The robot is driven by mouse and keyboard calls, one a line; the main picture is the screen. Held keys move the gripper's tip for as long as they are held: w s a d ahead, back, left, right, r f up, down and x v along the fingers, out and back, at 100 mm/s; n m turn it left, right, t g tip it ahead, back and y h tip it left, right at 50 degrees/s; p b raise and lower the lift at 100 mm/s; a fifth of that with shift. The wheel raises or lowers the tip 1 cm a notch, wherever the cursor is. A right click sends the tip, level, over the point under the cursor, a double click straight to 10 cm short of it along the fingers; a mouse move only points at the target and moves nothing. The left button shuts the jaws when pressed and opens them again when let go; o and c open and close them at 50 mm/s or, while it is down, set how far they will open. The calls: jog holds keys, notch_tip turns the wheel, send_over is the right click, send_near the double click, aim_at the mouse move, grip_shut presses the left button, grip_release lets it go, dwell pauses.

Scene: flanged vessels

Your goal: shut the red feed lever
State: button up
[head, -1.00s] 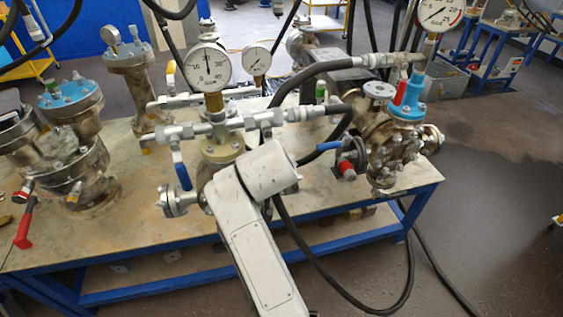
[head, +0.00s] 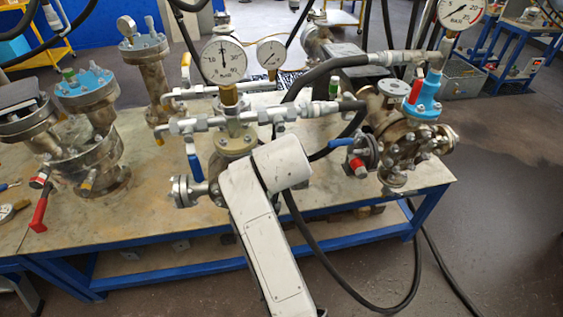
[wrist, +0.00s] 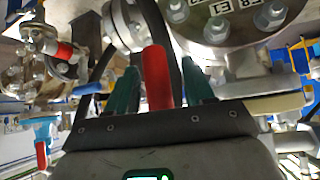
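In the wrist view a red lever (wrist: 157,78) stands between the two green fingers of my gripper (wrist: 160,92). The fingers are apart, with a gap showing on each side of the lever, so it does not look clamped. In the head view my white arm hides my gripper and this lever. Other red handles show there: one at the left (head: 39,212) hangs off a flanged vessel, and one at the right (head: 416,90) stands by a blue cap. No label tells which is the feed lever.
A blue-framed bench (head: 150,228) carries flanged vessels, pipes and dial gauges (head: 224,60). A blue-handled valve (head: 194,160) is close beside my arm. A black hose (head: 335,275) loops down past the bench front.

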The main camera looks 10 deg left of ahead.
jog(key=b+v, duration=0.1)
jog(key=v, duration=0.9)
jog(key=shift+s+r, duration=0.2)
jog(key=shift+r, duration=0.15)
